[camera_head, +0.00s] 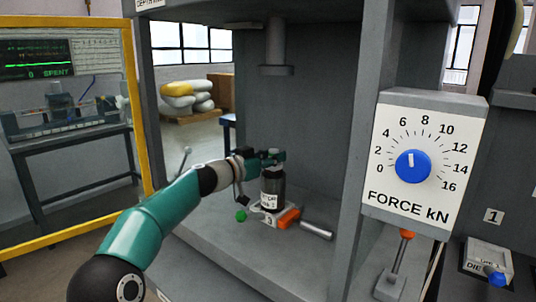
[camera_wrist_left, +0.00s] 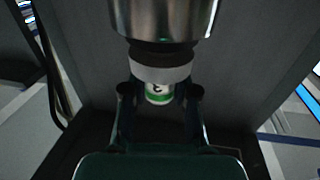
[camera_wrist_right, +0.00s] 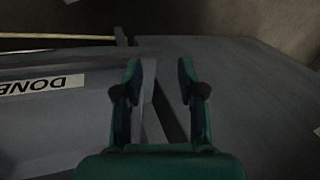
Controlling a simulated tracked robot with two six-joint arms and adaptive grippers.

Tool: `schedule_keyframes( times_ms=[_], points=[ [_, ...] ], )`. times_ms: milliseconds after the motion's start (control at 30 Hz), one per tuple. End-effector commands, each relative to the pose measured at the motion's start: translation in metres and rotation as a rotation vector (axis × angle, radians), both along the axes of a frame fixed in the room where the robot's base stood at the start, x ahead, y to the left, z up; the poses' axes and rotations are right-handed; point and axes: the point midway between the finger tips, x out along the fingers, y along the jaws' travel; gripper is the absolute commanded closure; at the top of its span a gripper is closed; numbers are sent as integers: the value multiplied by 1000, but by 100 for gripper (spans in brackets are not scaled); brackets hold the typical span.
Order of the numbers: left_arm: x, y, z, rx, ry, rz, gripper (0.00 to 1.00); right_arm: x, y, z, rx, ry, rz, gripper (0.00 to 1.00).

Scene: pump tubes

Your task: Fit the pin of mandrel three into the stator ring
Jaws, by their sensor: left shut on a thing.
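My left gripper (camera_head: 268,158) reaches in from the left at the top of a dark upright cylinder with a white label partly reading "TOR", the stator (camera_head: 272,188). It stands on the press bed beside a plate marked 3. In the left wrist view, my left gripper (camera_wrist_left: 159,91) is shut on a white and green banded piece marked 3, mandrel three (camera_wrist_left: 158,94). A shiny metal cylinder with dark and pale rings shows just above that band. The pin and its fit in the ring are hidden. My right gripper (camera_wrist_right: 160,80) is open and empty, over a grey surface.
A green ball (camera_head: 240,215), an orange piece (camera_head: 288,217) and a metal rod (camera_head: 316,230) lie around the stator's foot. The press ram (camera_head: 275,58) hangs above, well clear. A force dial (camera_head: 412,165) is at right. A "DONE" label (camera_wrist_right: 42,84) shows in the right wrist view.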

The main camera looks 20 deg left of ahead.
Motion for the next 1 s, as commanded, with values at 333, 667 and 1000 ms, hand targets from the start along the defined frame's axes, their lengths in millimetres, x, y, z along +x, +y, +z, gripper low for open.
schedule_keyframes(
  times_ms=[333,667,1000],
  points=[
    [0,0,-4,0,-4,0,100,-6,0,-16,3,22,-5,60],
    [3,0,-4,-1,0,1,100,-7,0,-18,4,25,-5,60],
    [3,0,-7,-1,0,1,100,-7,0,-20,4,25,-5,60]
  ],
)
